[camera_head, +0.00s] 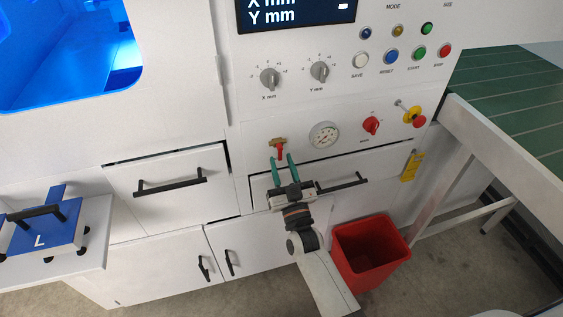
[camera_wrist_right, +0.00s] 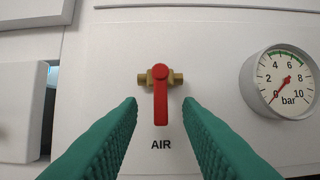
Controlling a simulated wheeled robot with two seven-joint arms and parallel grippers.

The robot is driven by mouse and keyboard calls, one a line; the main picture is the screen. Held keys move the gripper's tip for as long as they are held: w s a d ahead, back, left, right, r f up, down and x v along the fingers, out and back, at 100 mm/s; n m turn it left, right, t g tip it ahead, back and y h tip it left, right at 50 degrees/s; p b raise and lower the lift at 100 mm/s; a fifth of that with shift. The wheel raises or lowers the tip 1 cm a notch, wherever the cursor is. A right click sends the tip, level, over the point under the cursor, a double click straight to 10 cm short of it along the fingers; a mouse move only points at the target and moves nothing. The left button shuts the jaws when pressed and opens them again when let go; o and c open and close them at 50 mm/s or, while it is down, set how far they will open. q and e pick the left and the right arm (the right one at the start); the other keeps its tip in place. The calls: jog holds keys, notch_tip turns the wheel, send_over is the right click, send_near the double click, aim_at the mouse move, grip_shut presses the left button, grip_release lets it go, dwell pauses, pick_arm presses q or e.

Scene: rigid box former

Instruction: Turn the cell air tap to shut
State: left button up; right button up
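The air tap is a brass fitting with a red lever handle (camera_wrist_right: 160,98) on the white panel, above the label AIR. Its lever hangs straight down, across the horizontal brass body. In the head view the tap (camera_head: 279,149) sits left of the round gauge. My right gripper (camera_head: 283,160) is open just below the tap, its two green fingers pointing up at it. In the wrist view the fingers (camera_wrist_right: 160,103) stand on either side of the lever, apart from it in the picture. Whether they reach its depth is unclear. My left gripper is not in view.
The pressure gauge (camera_wrist_right: 287,82) is right of the tap, needle near 0 bar. A red rotary switch (camera_head: 371,125) and a padlock-like yellow and red fitting (camera_head: 414,117) lie further right. A drawer (camera_head: 340,172) with a black handle is below. A red bin (camera_head: 370,252) stands on the floor.

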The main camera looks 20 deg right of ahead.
jog(key=b+v, duration=0.1)
jog(key=v, duration=1)
jog(key=shift+w+a, duration=0.1)
jog(key=s+f+n+g+p, duration=0.1)
jog(key=s+f+g, duration=0.3)
jog(key=f, duration=0.6)
jog(key=s+f+g+y+p, duration=0.1)
jog(key=s+f+g+p, duration=0.2)
jog(key=f, duration=0.6)
jog(key=s+f+n+g, duration=0.1)
jog(key=s+f+g, duration=0.35)
jog(key=f, duration=0.55)
jog(key=s+d+f+g, duration=0.3)
jog(key=s+f, duration=0.1)
jog(key=s, duration=0.5)
jog(key=s+d+f+g+h+p, duration=0.1)
jog(key=s+d+f+g, duration=0.2)
jog(key=s, duration=0.6)
jog(key=s+d+f+g+p, duration=0.1)
jog(key=s+d+f+g, duration=0.2)
jog(key=s+f, duration=0.3)
jog(key=s+g, duration=0.1)
jog(key=s, duration=0.3)
jog(key=shift+f+h, duration=0.3)
jog(key=shift+h, duration=0.1)
